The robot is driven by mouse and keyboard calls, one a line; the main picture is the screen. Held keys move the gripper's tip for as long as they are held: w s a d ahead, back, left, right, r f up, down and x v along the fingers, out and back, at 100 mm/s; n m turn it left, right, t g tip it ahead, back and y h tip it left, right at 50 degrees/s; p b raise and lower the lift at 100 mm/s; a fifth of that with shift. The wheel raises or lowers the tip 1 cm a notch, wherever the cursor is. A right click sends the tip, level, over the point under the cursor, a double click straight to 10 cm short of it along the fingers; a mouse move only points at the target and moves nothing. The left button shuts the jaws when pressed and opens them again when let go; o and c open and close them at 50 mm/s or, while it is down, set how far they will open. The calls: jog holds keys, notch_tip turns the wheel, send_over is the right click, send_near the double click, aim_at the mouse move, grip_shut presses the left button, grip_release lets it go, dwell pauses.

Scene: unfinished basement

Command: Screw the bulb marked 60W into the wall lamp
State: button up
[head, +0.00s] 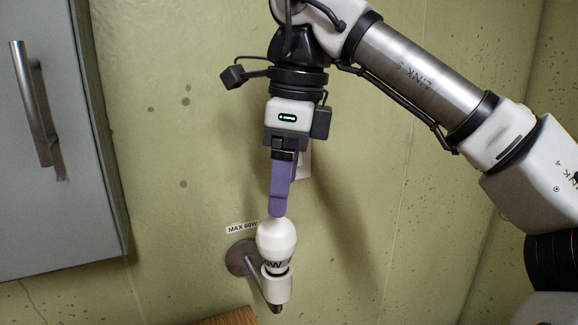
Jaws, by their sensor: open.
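A white bulb (277,240) stands upright at the mouth of the wall lamp's white socket (277,288). Its dark marking is partly turned out of sight; a "W" shows, but the full figure cannot be read. A dark band shows between bulb and socket; how deep the bulb sits cannot be told. The lamp's round metal plate (237,258) is on the wall behind, below a "MAX 60W" label (242,228). My gripper (278,212) points down with purple fingers just above the bulb's top. It is open, seen edge-on, and holds nothing; whether it touches the bulb is unclear.
A grey cabinet (60,200) with a bar handle hangs on the wall at the left. A wooden edge (230,317) shows at the bottom, below the lamp. A pale plate (304,165) is partly hidden behind my gripper. The wall right of the lamp is bare.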

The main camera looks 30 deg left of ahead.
aim_at(277, 245)
jog(key=f, duration=0.7)
jog(key=a+f, duration=0.1)
jog(key=f, duration=0.2)
jog(key=shift+s+a+f, duration=0.1)
jog(key=shift+s+f, duration=0.2)
jog(key=shift+f, duration=0.1)
jog(key=c, duration=1)
jog(key=shift+m+b, duration=0.3)
jog(key=shift+m, duration=1.5)
jog(key=shift+c, duration=0.2)
jog(key=m, duration=0.3)
jog(key=shift+t, duration=0.4)
jog(key=shift+m+b, duration=0.3)
